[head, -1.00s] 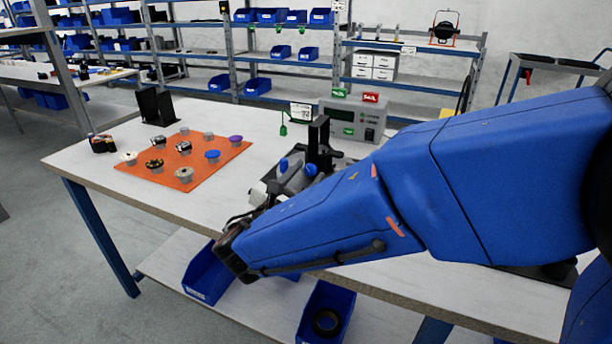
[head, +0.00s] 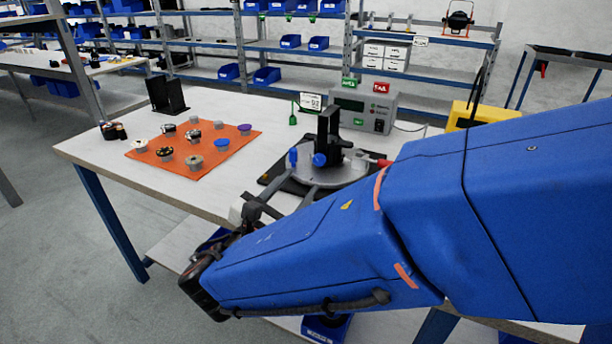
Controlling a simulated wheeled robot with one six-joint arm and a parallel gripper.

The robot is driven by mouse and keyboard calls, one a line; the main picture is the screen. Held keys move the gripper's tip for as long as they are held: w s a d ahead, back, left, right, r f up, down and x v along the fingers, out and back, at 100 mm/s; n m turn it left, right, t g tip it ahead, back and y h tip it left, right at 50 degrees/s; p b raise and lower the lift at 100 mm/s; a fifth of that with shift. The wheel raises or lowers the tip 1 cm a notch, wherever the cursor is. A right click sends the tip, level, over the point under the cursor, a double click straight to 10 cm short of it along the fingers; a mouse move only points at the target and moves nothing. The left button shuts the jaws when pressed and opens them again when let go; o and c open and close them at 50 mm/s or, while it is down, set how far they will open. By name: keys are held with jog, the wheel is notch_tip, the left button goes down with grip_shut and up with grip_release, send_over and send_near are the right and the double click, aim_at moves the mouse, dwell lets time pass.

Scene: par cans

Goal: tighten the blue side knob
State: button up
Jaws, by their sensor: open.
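The fixture has a black upright post (head: 328,125) on a round grey plate (head: 352,176), on the near side of the workbench. Two blue parts show low on it: a round blue knob (head: 320,160) at the post's front and a narrower blue knob (head: 293,157) at its left side. My gripper (head: 276,204) is open, in front of and below the knobs in the picture, apart from both. No object shows between its fingers. My blue arm hides the near right part of the fixture and bench.
An orange mat (head: 205,168) with several small knob-like parts lies left on the workbench (head: 95,150). A black angled stand (head: 166,96) is behind it. A grey box with a display (head: 362,108) and a yellow case (head: 466,114) stand behind the fixture. A red-ended part (head: 384,163) lies right of the post.

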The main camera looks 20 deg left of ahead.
jog(key=s, duration=0.7)
jog(key=shift+s+a, duration=0.25)
jog(key=shift+s, duration=0.1)
